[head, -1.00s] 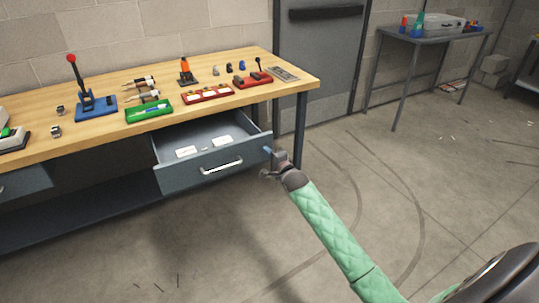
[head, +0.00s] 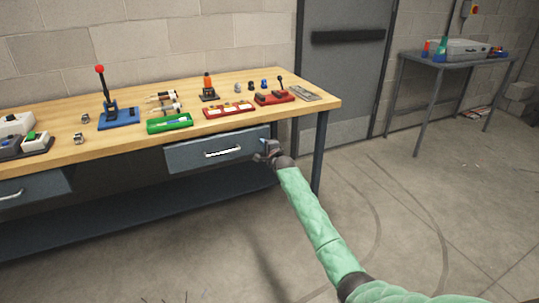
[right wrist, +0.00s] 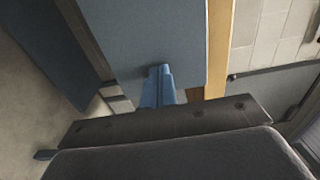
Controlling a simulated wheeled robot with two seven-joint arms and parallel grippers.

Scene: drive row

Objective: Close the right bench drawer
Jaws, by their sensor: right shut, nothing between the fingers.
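The right bench drawer (head: 200,154) is a blue-grey front with a silver bar handle, under the wooden bench top. In the head view its front sits flush or nearly flush below the bench edge, and its inside is hidden. My right gripper (head: 268,150) is at the right end of the drawer front. In the right wrist view its blue fingers (right wrist: 158,85) are together, with nothing between them, and their tips are at the drawer front (right wrist: 145,35). I cannot tell whether they touch it. My left gripper is not in view.
The bench top (head: 230,125) holds a red-knobbed lever (head: 117,110), a green tray (head: 170,123) and several small parts. Another drawer (head: 35,187) is at the left. A bench leg (head: 319,155) stands right of my gripper. The floor in front is clear.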

